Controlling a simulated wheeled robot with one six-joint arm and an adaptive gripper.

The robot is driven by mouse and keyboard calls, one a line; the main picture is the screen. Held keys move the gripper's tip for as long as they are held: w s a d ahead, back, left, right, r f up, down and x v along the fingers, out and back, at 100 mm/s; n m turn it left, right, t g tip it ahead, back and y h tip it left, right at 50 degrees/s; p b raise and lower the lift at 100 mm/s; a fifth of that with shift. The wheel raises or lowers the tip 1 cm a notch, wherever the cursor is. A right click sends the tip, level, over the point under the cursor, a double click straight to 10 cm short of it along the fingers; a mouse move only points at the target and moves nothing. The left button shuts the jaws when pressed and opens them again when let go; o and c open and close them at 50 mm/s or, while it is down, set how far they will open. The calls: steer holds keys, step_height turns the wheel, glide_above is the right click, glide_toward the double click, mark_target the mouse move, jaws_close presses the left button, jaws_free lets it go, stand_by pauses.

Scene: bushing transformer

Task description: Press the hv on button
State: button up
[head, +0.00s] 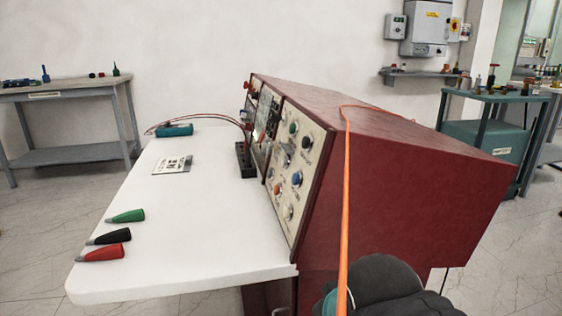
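A dark red console (400,175) stands at the right end of a white table, with a sloped control panel (290,165) facing left. The panel's near section carries several round buttons and knobs, among them a green one (306,141), a dark one (293,128), a blue one (297,178) and an orange one (277,188). Their labels are too small to read, so I cannot tell which is the hv on button. My gripper is not in view. A dark rounded part of my arm with a teal edge shows at the bottom, near the console's front side.
The white table (200,235) holds green (126,216), black (110,237) and red (104,252) cones, a card (173,165) and a teal object (174,130). An orange cable (345,200) crosses the console's near side. The tabletop before the panel is mostly clear.

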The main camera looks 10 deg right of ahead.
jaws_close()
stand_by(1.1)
